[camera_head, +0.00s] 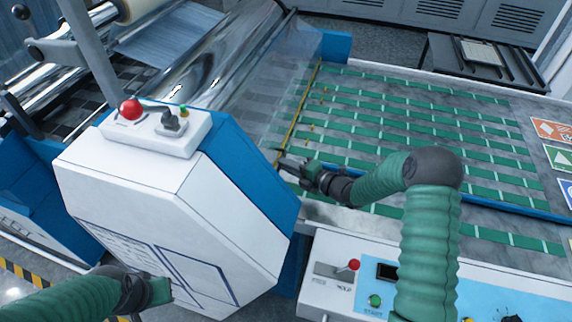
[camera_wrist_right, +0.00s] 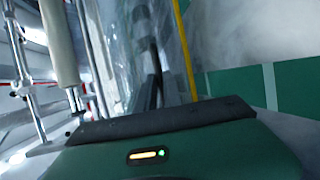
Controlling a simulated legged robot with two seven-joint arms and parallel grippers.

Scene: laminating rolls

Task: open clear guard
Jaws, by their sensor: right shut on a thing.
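The clear guard (camera_head: 268,100) is a see-through panel beside the shiny rollers, with a yellow strip (camera_head: 301,105) along its right edge. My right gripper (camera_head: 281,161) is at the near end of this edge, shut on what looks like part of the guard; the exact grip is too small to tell. In the right wrist view, the dark fingers (camera_wrist_right: 156,88) reach up beside the yellow strip (camera_wrist_right: 186,45), with the clear panel to their left. My left gripper (camera_head: 160,291) is low at the left, in front of the white machine housing, away from the guard; its fingers are not clear.
The white and blue housing (camera_head: 150,195) with a red button (camera_head: 131,109) stands left of my right gripper. A conveyor bed (camera_head: 420,130) with green strips lies to the right. A control panel (camera_head: 345,275) with buttons is at the near edge, below my right arm.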

